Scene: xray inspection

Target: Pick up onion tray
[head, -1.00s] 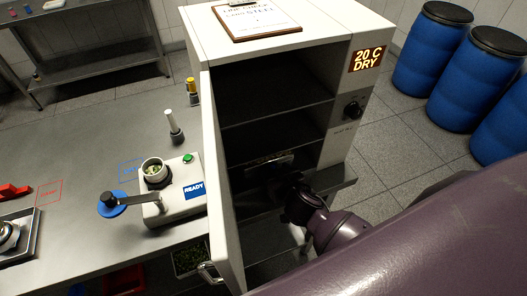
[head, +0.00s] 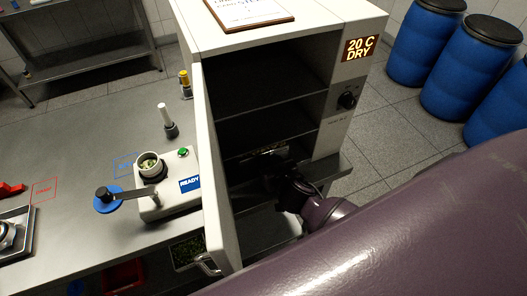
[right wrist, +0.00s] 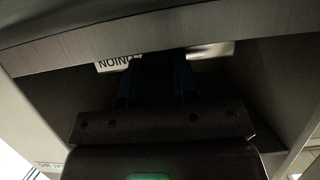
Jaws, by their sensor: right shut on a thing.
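The onion tray (head: 265,151) is inside the open white drying cabinet, on a shelf below the middle. Only its front edge shows in the head view; the rest is in shadow. In the right wrist view its pale label (right wrist: 115,64) reads ONION upside down, partly hidden by my fingers. My right gripper (head: 272,168) reaches into the cabinet and is shut on the front of the onion tray; its dark fingers (right wrist: 155,82) also show in the right wrist view. My left gripper is not in view.
The cabinet door (head: 218,170) stands open at the left of the opening. A shelf (head: 270,95) lies above. A worktable with a grinder-like device (head: 170,190) stands left of the door. Blue barrels (head: 450,65) stand at the right.

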